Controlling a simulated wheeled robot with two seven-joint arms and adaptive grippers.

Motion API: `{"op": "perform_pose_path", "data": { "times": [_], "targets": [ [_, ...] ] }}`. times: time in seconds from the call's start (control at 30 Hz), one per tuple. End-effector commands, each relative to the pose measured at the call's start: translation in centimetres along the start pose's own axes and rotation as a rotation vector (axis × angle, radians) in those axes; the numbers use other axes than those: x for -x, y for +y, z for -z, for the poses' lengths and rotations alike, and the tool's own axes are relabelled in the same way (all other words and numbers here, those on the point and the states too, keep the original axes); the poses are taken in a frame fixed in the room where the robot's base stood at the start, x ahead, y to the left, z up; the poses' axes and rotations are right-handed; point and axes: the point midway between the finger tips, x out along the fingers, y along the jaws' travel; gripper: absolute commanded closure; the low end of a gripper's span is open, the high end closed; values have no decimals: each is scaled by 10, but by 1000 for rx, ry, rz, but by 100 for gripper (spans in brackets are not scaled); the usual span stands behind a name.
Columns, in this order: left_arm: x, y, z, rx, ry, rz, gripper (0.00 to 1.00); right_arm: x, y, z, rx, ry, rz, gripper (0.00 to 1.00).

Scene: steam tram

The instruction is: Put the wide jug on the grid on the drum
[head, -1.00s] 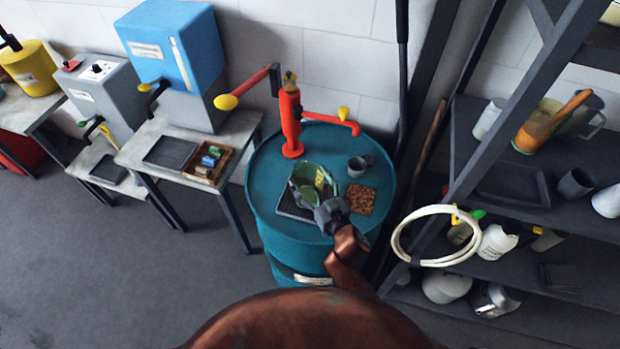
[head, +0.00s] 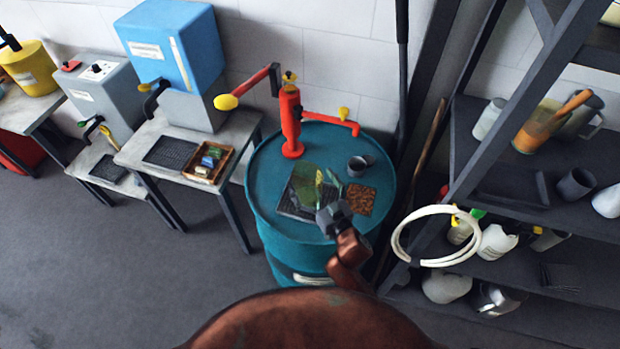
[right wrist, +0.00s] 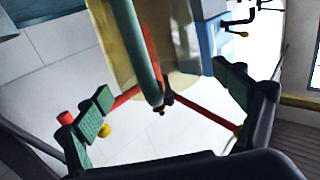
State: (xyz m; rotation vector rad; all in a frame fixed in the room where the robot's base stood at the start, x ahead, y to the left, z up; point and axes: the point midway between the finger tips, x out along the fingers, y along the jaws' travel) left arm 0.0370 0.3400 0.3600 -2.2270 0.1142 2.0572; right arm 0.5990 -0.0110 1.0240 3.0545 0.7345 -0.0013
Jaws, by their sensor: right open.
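The wide jug (head: 306,180) is translucent yellow-green and appears to stand upright on the dark grid (head: 291,209) on top of the teal drum (head: 262,185). The right wrist view shows the jug (right wrist: 185,45) large, with its dark green handle (right wrist: 137,40) towards me. My right gripper (head: 328,184) is at the jug's near right side. In the right wrist view the gripper (right wrist: 165,100) is open, its green-padded fingers wide apart with the handle's end between them; I see no finger touching it. My left gripper is out of view.
A red pump (head: 291,130) with a spout stands at the drum's back. A small grey cup (head: 356,168) and a brown mat (head: 360,200) lie right of the jug. A shelf (head: 520,225) with a hanging white hose (head: 400,245) stands at right.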

Motion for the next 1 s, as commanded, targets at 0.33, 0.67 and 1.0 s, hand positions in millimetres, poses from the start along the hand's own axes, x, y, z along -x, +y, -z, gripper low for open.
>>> {"op": "perform_pose_path", "data": {
  "times": [0.33,0.67,1.0],
  "targets": [
    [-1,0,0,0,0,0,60,74,0,-2,-2,-3,-1,10],
    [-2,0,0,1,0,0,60,107,0,-1,0,-1,-1,10],
    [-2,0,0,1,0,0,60,108,0,0,0,-1,0,10]
  ]
}}
